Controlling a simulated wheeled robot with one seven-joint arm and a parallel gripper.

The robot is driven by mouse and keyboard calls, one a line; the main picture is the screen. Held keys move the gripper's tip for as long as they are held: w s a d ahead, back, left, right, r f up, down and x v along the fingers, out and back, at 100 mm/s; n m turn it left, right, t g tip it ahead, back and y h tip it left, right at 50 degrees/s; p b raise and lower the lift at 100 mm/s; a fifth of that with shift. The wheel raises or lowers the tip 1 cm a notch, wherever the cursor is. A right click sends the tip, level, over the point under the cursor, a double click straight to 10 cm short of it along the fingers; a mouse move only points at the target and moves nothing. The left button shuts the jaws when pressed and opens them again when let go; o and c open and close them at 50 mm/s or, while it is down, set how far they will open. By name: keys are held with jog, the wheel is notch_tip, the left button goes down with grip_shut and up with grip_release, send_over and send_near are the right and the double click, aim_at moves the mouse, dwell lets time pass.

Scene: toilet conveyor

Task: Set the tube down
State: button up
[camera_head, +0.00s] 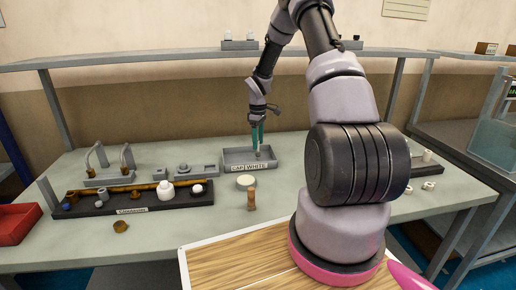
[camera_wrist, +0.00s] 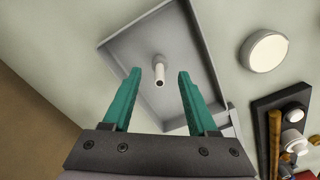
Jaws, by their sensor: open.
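The white tube (camera_wrist: 159,64) stands upright, or nearly so, in the grey tray (camera_wrist: 122,45), between and a little ahead of my fingertips in the wrist view. My gripper (camera_wrist: 160,75) has two green fingers spread wide, with clear gaps to the tube on both sides. In the head view my gripper (camera_head: 258,135) points down over the tray (camera_head: 237,171), labelled "CAP WHITE". The tube is small there, at the fingertips (camera_head: 259,151).
A round white disc (camera_head: 246,181) and a small brown peg (camera_head: 251,199) stand in front of the tray. A dark rack (camera_head: 140,203) with several parts lies to the left, near a red bin (camera_head: 16,222). A shelf (camera_head: 170,54) spans above the table.

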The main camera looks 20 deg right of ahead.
notch_tip(320, 180, up, 7)
notch_tip(320, 180, up, 20)
jog(key=f+m+t, duration=0.1)
jog(key=m+t, duration=0.2)
jog(key=m, duration=0.2)
send_over(257, 152)
jog(key=s+a, duration=0.5)
jog(key=s, duration=0.5)
jog(key=s+a+r+m+t, duration=0.1)
jog(key=s+a+r+m, duration=0.1)
jog(key=s, duration=0.6)
jog(key=s+a+r+m+t+y, duration=0.1)
jog(key=s+a+r+m, duration=0.1)
jog(key=s+r, duration=0.3)
jog(key=s+a+r+m+t+y, duration=0.1)
jog(key=s+r+m, duration=0.3)
jog(key=s, duration=0.6)
jog(key=shift+s+a+r+t, duration=0.3)
jog(key=shift+a+t, duration=0.15)
jog(key=shift+t, duration=0.15)
